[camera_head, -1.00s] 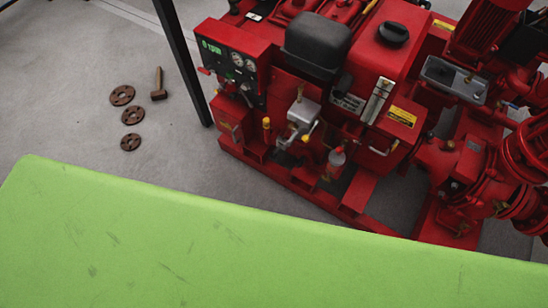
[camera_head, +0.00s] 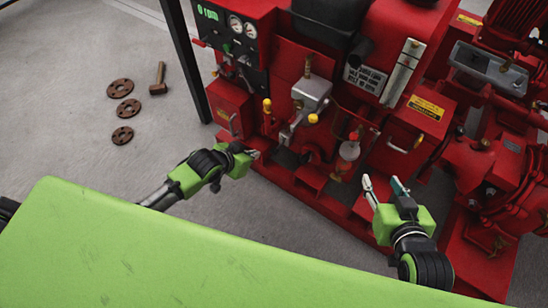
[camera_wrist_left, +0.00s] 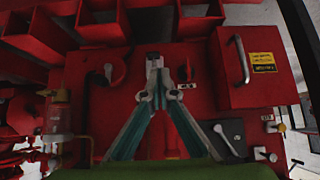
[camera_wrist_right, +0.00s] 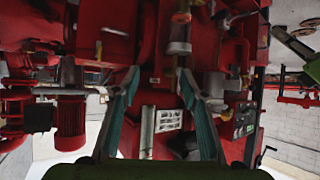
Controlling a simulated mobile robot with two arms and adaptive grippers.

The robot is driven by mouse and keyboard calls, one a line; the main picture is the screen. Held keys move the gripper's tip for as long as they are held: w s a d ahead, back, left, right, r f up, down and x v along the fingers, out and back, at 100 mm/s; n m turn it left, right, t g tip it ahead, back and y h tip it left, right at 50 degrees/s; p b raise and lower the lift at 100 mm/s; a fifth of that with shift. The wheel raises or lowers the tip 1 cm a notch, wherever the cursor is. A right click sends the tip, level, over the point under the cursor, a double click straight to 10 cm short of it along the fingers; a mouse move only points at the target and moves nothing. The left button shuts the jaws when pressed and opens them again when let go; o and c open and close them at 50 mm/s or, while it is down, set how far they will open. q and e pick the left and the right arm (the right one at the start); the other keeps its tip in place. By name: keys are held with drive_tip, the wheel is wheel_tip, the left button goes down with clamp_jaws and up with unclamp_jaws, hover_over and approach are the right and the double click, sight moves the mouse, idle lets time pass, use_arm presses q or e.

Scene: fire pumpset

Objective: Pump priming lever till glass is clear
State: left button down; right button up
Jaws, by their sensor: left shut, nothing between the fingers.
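A grey metal unit (camera_head: 312,92) with a yellow knob (camera_head: 313,118) and a small grey lever (camera_head: 287,134) is on the front of the red pumpset; I cannot tell which part is the priming lever. A small glass bowl (camera_head: 348,151) with a red-orange tint sits to its right, low on the pumpset. My left gripper (camera_head: 255,154) is shut and empty, below and left of the grey lever, apart from it. Its fingertips meet in the left wrist view (camera_wrist_left: 154,62). My right gripper (camera_head: 383,185) is open and empty, right of and below the glass bowl.
The red pumpset base (camera_head: 320,200) runs along the front. A gauge panel (camera_head: 240,28) is at upper left. A dark post (camera_head: 185,60) stands left of the pumpset.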

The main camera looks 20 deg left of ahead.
sight(276, 149)
use_arm(q)
drive_tip(key=shift+w+d+r+b, duration=0.25)
drive_tip(key=shift+d+r+b, duration=0.2)
drive_tip(key=shift+d+r, duration=0.3)
use_arm(e)
drive_tip(key=shift+s+d+r+t, duration=0.1)
drive_tip(key=shift+s+r+t, duration=0.05)
drive_tip(key=shift+r, duration=0.65)
drive_tip(key=shift+s+d+r+t, duration=0.1)
drive_tip(key=shift+r+t, duration=0.05)
drive_tip(key=shift+r, duration=0.65)
use_arm(q)
drive_tip(key=shift+d+f, duration=0.1)
drive_tip(key=shift+f, duration=0.05)
use_arm(e)
drive_tip(key=shift+a, duration=0.1)
